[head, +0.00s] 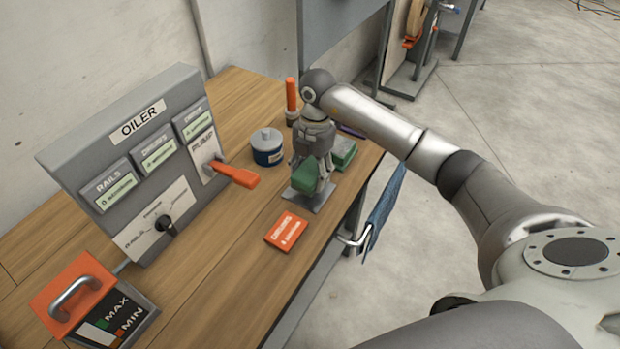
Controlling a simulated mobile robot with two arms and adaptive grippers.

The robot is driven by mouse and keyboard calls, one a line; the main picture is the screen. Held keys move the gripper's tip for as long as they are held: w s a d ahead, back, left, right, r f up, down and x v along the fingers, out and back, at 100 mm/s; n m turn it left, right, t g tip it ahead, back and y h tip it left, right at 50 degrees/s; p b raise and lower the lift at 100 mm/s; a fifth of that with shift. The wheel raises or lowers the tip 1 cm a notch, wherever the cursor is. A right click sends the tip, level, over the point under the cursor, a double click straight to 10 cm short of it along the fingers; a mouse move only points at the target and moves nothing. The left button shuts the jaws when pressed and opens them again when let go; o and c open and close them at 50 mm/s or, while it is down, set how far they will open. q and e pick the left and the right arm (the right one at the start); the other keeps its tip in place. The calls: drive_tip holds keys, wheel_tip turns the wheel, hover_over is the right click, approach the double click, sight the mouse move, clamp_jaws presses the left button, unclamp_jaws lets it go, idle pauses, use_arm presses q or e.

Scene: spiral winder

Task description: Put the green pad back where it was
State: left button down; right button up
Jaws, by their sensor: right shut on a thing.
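The green pad (305,177) is in my right gripper (317,180) in the head view, at or just above a small grey plate (311,197) on the wooden bench. My right gripper points down and is shut on the pad; its fingers hide part of it. I cannot tell whether the pad touches the plate. A second green block (344,152) lies just behind and to the right of the gripper. My left gripper is not in view.
The grey OILER panel (130,150) with an orange lever (236,174) stands at the left. A blue tin (267,148) and an orange-handled tool (291,98) stand behind. An orange card (286,231) lies in front. A blue cloth (385,203) hangs at the bench's right edge.

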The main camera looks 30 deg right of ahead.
sight(310, 180)
wheel_tip(310, 180, down, 3)
drive_tip(key=shift+w+f+p, duration=0.1)
drive_tip(key=shift+p, duration=0.6)
drive_tip(key=shift+f, duration=0.1)
drive_tip(key=shift+f, duration=0.1)
drive_tip(key=o, duration=1)
drive_tip(key=r+b, duration=0.1)
drive_tip(key=r, duration=0.3)
drive_tip(key=d+r+b, duration=0.1)
drive_tip(key=r, duration=0.3)
drive_tip(key=r+b, duration=0.1)
drive_tip(key=r, duration=0.3)
drive_tip(key=shift+w+d+r, duration=0.1)
drive_tip(key=shift+w+d, duration=0.05)
drive_tip(key=shift+w, duration=0.25)
